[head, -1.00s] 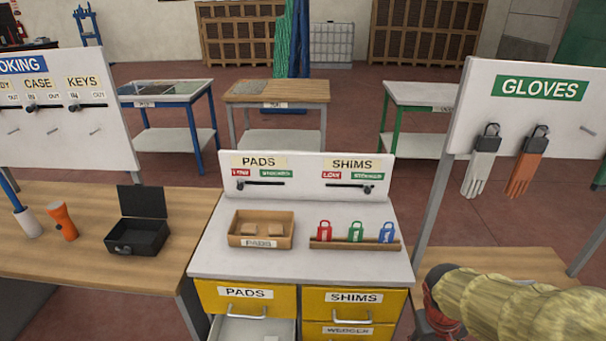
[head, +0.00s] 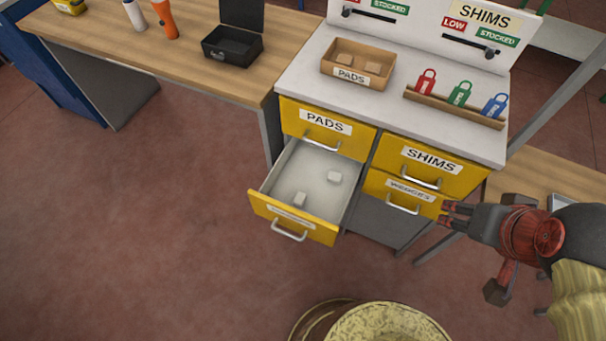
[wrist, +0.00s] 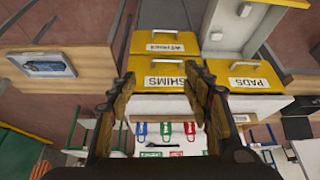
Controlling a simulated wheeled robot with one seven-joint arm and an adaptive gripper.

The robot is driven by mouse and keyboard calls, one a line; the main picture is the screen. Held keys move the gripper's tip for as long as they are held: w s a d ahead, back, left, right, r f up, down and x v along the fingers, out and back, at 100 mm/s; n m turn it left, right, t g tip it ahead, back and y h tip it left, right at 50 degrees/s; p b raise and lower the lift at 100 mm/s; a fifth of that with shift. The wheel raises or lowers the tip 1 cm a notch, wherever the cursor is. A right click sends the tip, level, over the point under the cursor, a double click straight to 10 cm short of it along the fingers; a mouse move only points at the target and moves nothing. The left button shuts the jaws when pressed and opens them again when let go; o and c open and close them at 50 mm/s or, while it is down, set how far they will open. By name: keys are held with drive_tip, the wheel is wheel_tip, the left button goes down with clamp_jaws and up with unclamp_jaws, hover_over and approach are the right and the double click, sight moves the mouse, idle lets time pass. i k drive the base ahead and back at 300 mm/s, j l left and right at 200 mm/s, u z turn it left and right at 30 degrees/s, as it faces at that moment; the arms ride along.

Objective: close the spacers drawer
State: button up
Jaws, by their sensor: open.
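The open drawer (head: 296,218) has a yellow front with a silver handle (head: 289,236) and a pale label too small to read. It sticks out below the PADS drawer (head: 322,129) in the head view, with two small whitish blocks inside. Part of it shows at the top of the wrist view (wrist: 240,30), upside down. My gripper (head: 447,213) is open and empty, right of the open drawer, near the front of the WEDGES drawer (head: 402,195). In the wrist view my fingers (wrist: 160,100) are spread on either side of the SHIMS drawer front (wrist: 165,82).
The SHIMS drawer (head: 430,168) and WEDGES drawer are shut. The cabinet top (head: 385,98) holds a PADS tray (head: 352,76) and a rack (head: 455,107) of coloured tags. A wooden bench (head: 180,55) stands left. The floor left of the open drawer is clear.

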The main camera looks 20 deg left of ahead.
sight(303, 167)
drive_tip(key=u, duration=1.55)
drive_tip(key=k+j+z, duration=0.15)
drive_tip(key=z, duration=0.3)
drive_tip(key=k, duration=0.1)
